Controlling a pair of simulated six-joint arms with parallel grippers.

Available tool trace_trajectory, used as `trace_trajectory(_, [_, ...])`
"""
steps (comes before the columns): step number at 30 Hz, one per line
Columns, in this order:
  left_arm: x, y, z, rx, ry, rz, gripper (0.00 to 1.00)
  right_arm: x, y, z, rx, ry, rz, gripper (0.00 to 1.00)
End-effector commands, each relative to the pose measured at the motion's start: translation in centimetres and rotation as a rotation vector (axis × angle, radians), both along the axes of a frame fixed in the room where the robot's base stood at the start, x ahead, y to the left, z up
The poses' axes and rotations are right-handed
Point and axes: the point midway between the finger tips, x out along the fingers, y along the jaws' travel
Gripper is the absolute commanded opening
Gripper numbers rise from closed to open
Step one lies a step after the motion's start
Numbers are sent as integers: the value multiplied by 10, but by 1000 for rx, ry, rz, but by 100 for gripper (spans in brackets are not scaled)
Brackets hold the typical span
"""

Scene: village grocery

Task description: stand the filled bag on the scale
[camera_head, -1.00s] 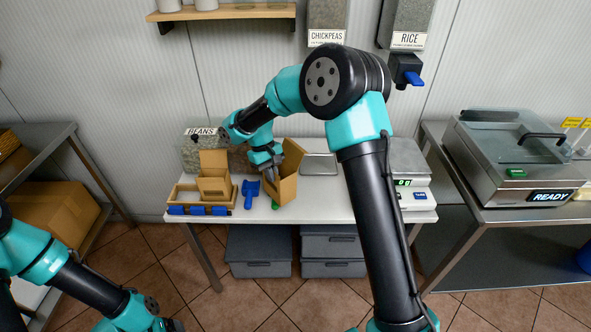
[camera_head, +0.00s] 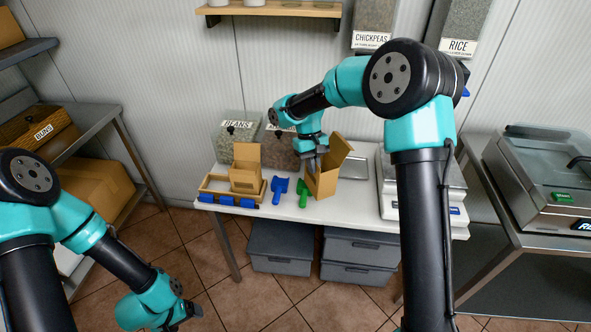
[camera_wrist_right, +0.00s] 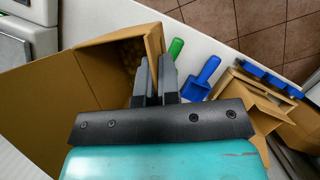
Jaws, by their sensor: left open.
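An open brown paper bag (camera_head: 326,182) stands on the white table left of the scale. In the right wrist view the bag (camera_wrist_right: 105,75) has pale round contents inside. My right gripper (camera_head: 314,165) is at the bag's rim; in the wrist view its fingers (camera_wrist_right: 158,68) are close together with the bag's wall between them. The scale (camera_head: 389,203) stands at the table's right, partly hidden behind my right arm; its top looks empty where it shows. My left gripper (camera_head: 190,312) is open, low at the left, away from the table.
A second brown bag (camera_head: 246,170) stands at a wooden rack (camera_head: 212,184). A blue scoop (camera_head: 280,189) and a green scoop (camera_head: 303,190) lie between it and the held bag. A flat grey tray (camera_head: 353,166) lies behind, between bag and scale. Bins stand along the back.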

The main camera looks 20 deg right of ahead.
Motion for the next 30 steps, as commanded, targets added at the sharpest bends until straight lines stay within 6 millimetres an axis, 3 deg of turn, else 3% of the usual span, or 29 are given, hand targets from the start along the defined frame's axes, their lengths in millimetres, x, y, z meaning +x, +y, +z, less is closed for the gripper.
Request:
trace_trajectory(8, [0,0,0,0,0,0,82,-22,-102,13,-4,-7,279,0])
trace_trajectory(18, [0,0,0,0,0,0,82,-72,-218,32,-13,2,679,0])
trace_trajectory(24, [0,0,0,0,0,0,82,-104,-267,43,-19,13,896,0])
trace_trajectory(30, [0,0,0,0,0,0,82,-118,-285,47,-20,24,998,0])
